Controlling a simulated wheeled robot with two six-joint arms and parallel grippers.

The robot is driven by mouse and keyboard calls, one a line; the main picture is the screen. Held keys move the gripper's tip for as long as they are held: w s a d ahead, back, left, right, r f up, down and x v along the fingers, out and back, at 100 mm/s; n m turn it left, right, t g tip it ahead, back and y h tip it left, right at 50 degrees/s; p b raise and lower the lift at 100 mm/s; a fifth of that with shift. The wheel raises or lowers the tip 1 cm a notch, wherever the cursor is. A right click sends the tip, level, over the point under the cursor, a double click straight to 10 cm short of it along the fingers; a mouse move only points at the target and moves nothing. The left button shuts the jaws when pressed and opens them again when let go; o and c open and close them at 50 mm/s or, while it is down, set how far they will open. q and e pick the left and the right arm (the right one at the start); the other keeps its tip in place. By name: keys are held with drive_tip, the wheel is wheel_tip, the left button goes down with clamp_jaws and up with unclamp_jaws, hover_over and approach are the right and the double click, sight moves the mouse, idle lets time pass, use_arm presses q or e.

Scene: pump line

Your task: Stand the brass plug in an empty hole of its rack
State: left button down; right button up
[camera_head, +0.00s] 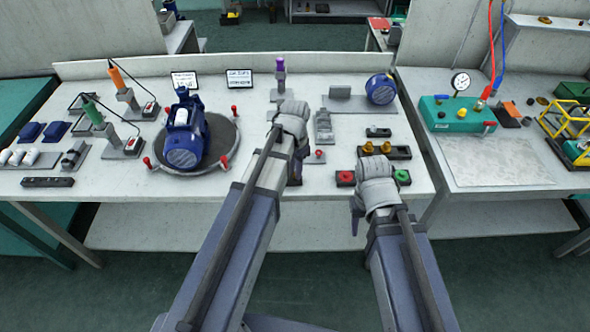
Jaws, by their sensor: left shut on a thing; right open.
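Two brass plugs, one on the left (368,148) and one on the right (386,147), stand in a dark rack (401,154) on the right half of the bench. The rack's right end has no plug standing in it. My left gripper (295,178) points down over the middle of the bench, left of the rack. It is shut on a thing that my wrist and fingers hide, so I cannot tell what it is. My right gripper (355,218) is open at the bench's front edge, in front of the rack and apart from it.
A blue pump (185,140) sits on a round turntable (222,150) to the left. A red button box (345,178) and a green button box (402,177) lie near my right wrist. A grey stepped block (323,125) stands between my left gripper and the rack.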

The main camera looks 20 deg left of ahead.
use_arm(q)
drive_tip(key=shift+f+b, duration=0.5)
idle(0.6)
drive_tip(key=c, duration=0.7)
unclamp_jaws()
drive_tip(key=shift+r+p, duration=3)
drive_tip(key=shift+r, duration=0.1)
wheel_tip(320, 180, up, 8)
drive_tip(key=p, duration=0.8)
drive_tip(key=shift+f, duration=0.2)
